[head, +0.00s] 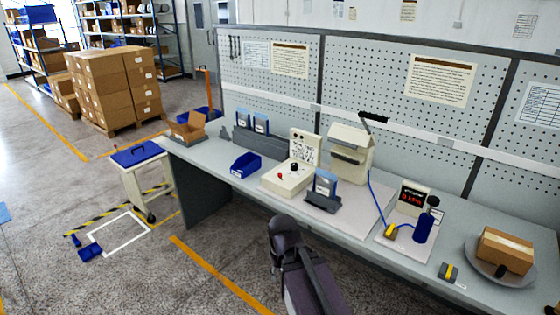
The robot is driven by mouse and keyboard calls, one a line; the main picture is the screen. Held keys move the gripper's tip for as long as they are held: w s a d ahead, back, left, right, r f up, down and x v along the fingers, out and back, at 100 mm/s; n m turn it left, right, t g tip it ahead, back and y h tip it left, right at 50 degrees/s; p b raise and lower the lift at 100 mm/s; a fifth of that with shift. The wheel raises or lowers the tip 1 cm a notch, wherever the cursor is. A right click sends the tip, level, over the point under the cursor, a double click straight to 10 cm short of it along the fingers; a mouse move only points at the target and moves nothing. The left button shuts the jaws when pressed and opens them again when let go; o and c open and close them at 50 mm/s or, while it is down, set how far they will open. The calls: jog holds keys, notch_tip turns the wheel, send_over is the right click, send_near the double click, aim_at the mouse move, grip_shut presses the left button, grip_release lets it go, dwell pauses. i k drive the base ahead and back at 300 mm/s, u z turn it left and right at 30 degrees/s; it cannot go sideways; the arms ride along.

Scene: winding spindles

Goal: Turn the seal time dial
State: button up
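A cream control box (284,188) sits on the workbench, left of the middle. A black round knob (294,167) stands on its top face, and a small red knob or switch (280,176) is in front of it to the left. An upright panel (305,147) with small printed markings rises behind the box. The print is too small to read, so I cannot tell which knob is marked seal time. Dark links of my arm show at the bottom centre, in front of the bench and below the box. My gripper's fingertips do not show.
A blue-and-white pack on a dark stand (323,202) is right of the box, before a cream machine (350,155) with a black lever. A blue bin (245,164) is to the left. A display unit (412,199) and a carton (505,250) are farther right.

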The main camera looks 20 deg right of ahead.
aim_at(294, 166)
jog(key=z, duration=0.05)
jog(key=i, duration=1.5)
jog(key=z, duration=0.55)
